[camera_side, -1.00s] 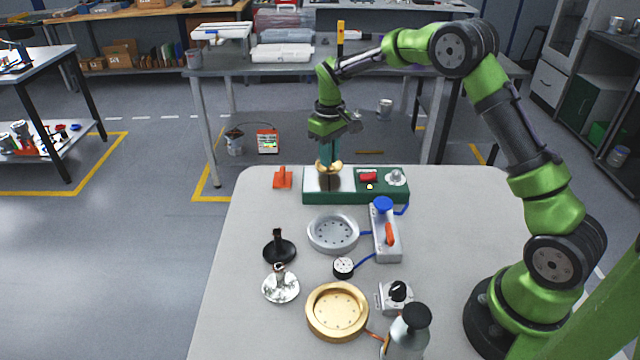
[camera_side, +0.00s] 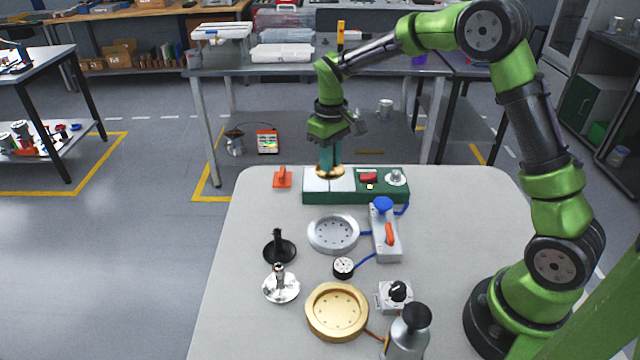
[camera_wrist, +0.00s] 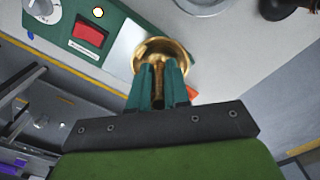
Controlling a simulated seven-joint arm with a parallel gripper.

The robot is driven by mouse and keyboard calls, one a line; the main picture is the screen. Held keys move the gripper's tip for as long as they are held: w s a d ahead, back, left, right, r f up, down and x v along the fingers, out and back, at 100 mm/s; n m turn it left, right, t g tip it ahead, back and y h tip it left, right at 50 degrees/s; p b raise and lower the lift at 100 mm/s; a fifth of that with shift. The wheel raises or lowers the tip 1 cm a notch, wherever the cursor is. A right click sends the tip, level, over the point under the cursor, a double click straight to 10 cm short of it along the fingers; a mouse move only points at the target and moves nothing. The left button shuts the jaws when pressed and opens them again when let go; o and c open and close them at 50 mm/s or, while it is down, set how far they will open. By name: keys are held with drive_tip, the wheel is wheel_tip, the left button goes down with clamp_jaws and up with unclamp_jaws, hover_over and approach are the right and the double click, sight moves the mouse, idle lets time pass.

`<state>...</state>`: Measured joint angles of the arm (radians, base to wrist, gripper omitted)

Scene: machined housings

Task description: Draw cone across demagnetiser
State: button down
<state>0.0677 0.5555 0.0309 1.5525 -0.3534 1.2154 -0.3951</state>
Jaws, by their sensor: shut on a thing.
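The demagnetiser (camera_side: 315,196) is a green box at the back edge of the table, with a silver plate (camera_side: 316,183), a red switch (camera_side: 368,177), a dial and a lit yellow lamp. My gripper (camera_side: 331,166) points down over the plate side, its teal fingers shut on a gold cone (camera_side: 330,173). The cone appears at the plate's far edge; contact or a gap cannot be told. In the wrist view my gripper (camera_wrist: 160,75) holds the cone (camera_wrist: 158,48), whose wide rim overlaps the plate (camera_wrist: 124,45). The fingers hide part of the cone.
An orange block (camera_side: 283,178) stands left of the demagnetiser. In front are a silver round fixture (camera_side: 333,234), a grey valve box (camera_side: 386,240), a gauge (camera_side: 343,267), a black stand (camera_side: 280,250), a silver stand (camera_side: 281,288), a gold dish (camera_side: 337,312) and a bottle (camera_side: 408,335). The table's left side is clear.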

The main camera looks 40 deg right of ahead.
drive_tip(key=shift+r, duration=2.75)
